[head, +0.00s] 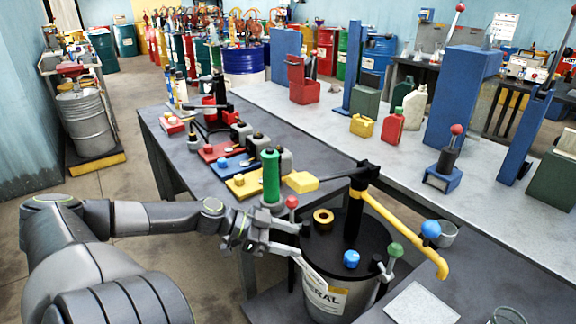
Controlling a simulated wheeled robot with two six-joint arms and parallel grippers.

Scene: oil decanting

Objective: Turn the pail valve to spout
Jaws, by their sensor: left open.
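The pail (338,298) stands at the front right with a black lid and a label on its front. A black pump column (353,212) rises from the lid and carries a yellow spout pipe (410,236) sloping down to the right. A red-ball lever (292,203), a green-ball lever (396,250) and a blue ball (431,229) show around the pail and spout; I cannot tell which is the valve. My left gripper (318,246) is open and empty at the pail's left edge, just below the red ball. My right gripper is not in view.
A yellow handle (301,182) sticks out left from the pump top. A green bottle (271,176) stands behind my left gripper. A grey bowl (444,234) and a pale sheet (422,304) are right of the pail. Coloured trays and a second pump (213,106) crowd the left bench.

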